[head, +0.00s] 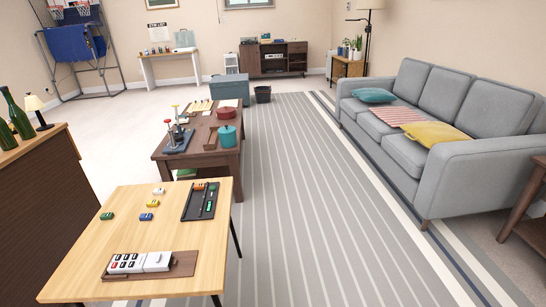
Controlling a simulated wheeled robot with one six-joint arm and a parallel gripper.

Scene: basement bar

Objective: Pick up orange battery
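A small orange block (200,186), which looks like the orange battery, sits at the far end of a black tray (194,212) on the near light-wood table (125,233). A green-lit piece shows in the tray beside it. Loose on the table left of the tray are similar small blocks: a white one (159,191), a yellow one (152,203), a blue one (146,217) and a green one (106,215). They are too small to read in detail. My gripper is not in view.
A brown board with a white device (140,262) lies at the table's near edge. A dark wood table (225,157) with pots stands behind. A bar counter (45,210) with bottles is at left, a grey sofa (430,175) at right. The striped rug (310,200) between is clear.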

